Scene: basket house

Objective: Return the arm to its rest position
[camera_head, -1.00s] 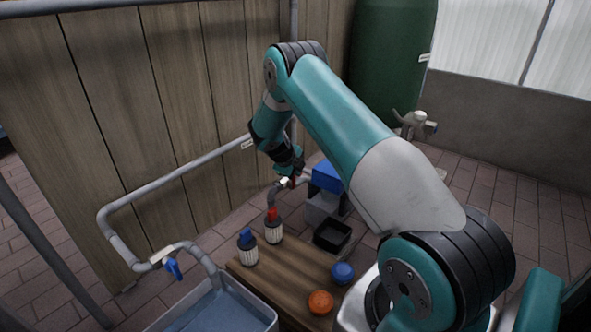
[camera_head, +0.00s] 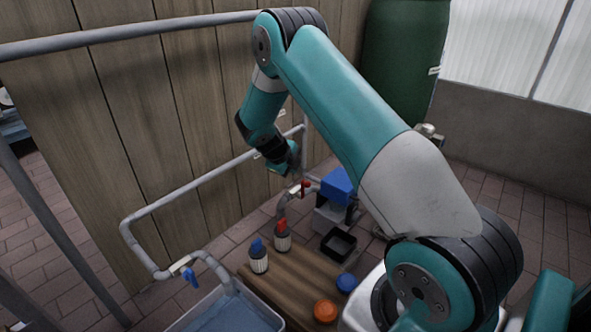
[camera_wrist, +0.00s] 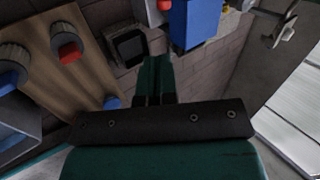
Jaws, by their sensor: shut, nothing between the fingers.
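My arm is raised and bent over the wooden table in the head view. My gripper (camera_head: 294,172) hangs at its end, near the wooden wall and above the pipe tap with the red handle (camera_head: 304,187). In the wrist view the fingers of my gripper (camera_wrist: 155,62) are together with nothing between them. They point toward the floor beside the black tray and the blue box, apart from both.
A black tray (camera_head: 338,244), blue box (camera_head: 338,181), water basin (camera_head: 232,312) and grey pipes (camera_head: 200,183) stand close by.

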